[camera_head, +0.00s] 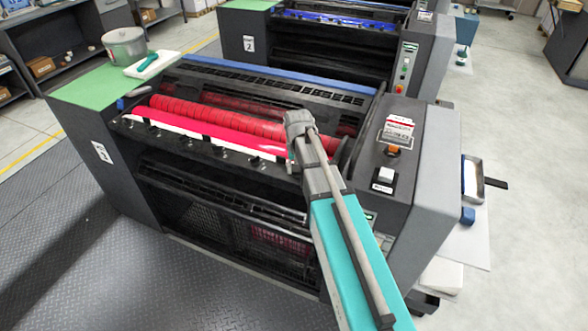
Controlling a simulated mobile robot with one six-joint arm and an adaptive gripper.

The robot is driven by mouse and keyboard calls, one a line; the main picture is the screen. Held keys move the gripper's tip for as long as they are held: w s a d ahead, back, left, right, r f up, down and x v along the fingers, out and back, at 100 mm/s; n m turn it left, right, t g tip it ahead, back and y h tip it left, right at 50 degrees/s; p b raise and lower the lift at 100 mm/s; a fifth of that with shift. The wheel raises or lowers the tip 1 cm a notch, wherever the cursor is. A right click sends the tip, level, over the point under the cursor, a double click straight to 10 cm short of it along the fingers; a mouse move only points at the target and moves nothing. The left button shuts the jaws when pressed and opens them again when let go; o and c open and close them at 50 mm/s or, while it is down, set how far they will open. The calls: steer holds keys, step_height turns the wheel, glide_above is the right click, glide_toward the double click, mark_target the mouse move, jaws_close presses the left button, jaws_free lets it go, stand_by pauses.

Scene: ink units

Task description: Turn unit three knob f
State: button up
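The near ink unit (215,200) has red rollers (215,118) and a red-and-white ink trough edge. A row of small dark knobs (222,151) runs along the front under that edge. The letters of the knobs are too small to read. My arm reaches up from the lower right, and its grey end, my gripper (298,122), is over the right end of the trough. The arm hides the knobs at that end. The fingers are not clear, so I cannot tell whether they are open or touch a knob.
A white label (102,152) on the near unit's left side is hard to read. A grey pot (125,46) stands on its green top (85,88). A control panel (390,150) lies right of my arm. A unit labelled 2 (249,44) with blue rollers stands behind.

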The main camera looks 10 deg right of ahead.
steer(key=shift+s+m, duration=0.15)
steer(key=shift+m, duration=0.45)
steer(key=o, duration=1)
steer(key=shift+a, duration=0.1)
steer(key=shift+o, duration=0.7)
steer(key=s+a+n, duration=0.1)
steer(key=s+n, duration=0.3)
steer(key=s, duration=1.2)
